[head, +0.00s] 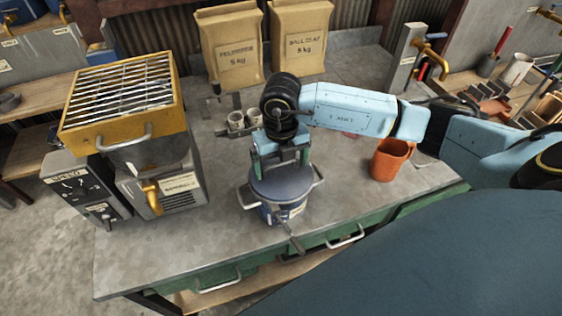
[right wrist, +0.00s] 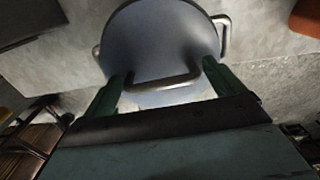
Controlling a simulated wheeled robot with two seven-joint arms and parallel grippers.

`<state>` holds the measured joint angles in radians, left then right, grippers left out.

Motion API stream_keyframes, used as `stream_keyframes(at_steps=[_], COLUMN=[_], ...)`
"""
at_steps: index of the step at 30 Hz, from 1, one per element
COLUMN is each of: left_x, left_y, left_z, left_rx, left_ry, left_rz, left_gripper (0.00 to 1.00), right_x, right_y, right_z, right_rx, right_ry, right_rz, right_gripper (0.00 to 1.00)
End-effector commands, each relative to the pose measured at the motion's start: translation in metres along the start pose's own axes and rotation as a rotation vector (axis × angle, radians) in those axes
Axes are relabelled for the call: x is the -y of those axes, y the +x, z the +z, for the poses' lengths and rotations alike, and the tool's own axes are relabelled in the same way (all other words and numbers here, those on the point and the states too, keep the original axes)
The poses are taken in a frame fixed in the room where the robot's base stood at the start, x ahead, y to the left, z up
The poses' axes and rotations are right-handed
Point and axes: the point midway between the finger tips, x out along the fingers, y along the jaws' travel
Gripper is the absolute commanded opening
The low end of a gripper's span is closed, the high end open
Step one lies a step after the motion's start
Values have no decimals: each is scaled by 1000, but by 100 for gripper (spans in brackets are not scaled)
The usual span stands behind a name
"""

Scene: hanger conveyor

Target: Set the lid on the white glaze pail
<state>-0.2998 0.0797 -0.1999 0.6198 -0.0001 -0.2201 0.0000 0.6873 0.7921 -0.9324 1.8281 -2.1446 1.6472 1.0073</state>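A blue-grey round lid (head: 284,187) is at the top of a dark blue pail with a pale label (head: 285,213) near the table's front edge. From these views I cannot tell whether the lid is fully seated. My right gripper (head: 281,165) points straight down over the lid. In the right wrist view its two green fingers (right wrist: 165,78) stand wide apart, at either end of a grey bar handle (right wrist: 166,82) on the lid (right wrist: 160,40). Whether they press on the handle does not show. My left gripper is out of view.
An orange mug (head: 391,159) stands right of the pail. A yellow-framed grate on a grey machine (head: 122,95) stands to the left. Bare tabletop (head: 215,225) lies left of the pail.

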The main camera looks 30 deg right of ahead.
Motion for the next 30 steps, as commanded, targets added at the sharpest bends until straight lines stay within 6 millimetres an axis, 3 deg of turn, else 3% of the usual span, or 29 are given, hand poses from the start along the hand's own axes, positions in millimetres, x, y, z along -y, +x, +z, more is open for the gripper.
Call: stream_keyframes(at_steps=[20, 23, 30], left_x=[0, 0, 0], left_y=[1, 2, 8], left_z=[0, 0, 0], left_rx=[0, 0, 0], left_ry=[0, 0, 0], left_rz=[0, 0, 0], left_gripper=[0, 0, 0], right_x=[0, 0, 0], right_y=[-4, -15, -68], right_z=[0, 1, 2], right_rx=[1, 3, 6], right_ry=[0, -1, -1], right_rz=[0, 2, 2], right_gripper=[100, 100, 100])
